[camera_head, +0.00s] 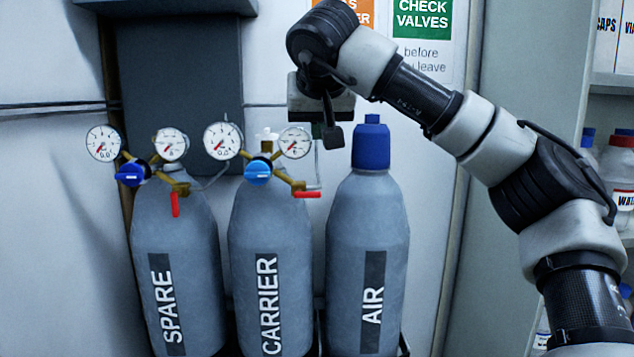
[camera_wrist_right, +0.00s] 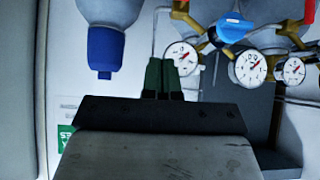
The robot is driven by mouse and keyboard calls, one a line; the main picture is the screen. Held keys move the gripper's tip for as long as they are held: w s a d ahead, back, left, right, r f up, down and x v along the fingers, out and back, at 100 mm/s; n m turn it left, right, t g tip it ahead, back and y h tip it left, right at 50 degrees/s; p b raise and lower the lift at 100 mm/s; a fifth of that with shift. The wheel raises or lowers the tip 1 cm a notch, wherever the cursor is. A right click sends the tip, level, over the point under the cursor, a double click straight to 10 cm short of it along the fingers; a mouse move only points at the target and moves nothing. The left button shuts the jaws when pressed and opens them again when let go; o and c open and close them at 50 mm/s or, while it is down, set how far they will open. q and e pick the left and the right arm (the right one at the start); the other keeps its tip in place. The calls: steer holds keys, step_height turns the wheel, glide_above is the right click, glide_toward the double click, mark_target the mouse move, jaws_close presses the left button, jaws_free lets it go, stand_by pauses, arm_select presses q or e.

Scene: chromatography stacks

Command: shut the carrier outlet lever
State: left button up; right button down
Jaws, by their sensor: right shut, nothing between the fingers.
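The carrier cylinder (camera_head: 270,225) is grey and stands in the middle. Its regulator has a blue knob (camera_head: 258,173) and two gauges. The carrier outlet lever (camera_head: 307,195) is red and lies level, pointing right, at the end of a brass outlet. In the right wrist view, which is upside down, a bit of red lever (camera_wrist_right: 181,6) shows at the top edge. My right gripper (camera_head: 317,131) is above the lever, apart from it. Its green fingers (camera_wrist_right: 161,76) are together and empty, near a carrier gauge (camera_wrist_right: 182,56) in the wrist view. My left gripper is out of view.
The spare cylinder (camera_head: 177,240) stands left, its red lever (camera_head: 175,204) hanging down. The air cylinder (camera_head: 367,240) with a blue cap (camera_head: 371,143) stands right, close to the carrier lever. A grey box (camera_head: 178,90) is on the wall behind. Shelves with bottles are far right.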

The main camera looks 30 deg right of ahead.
steer(key=p, duration=0.2)
glide_above(308, 194)
steer(key=s, duration=0.2)
step_height(308, 194, down, 7)
steer(key=shift+w+d+f, duration=0.1)
steer(key=shift+d+f, duration=0.15)
steer(key=shift+f, duration=0.8)
steer(key=shift+w+d+f, duration=0.1)
steer(key=shift+d+f, duration=0.1)
steer(key=shift+f, duration=0.85)
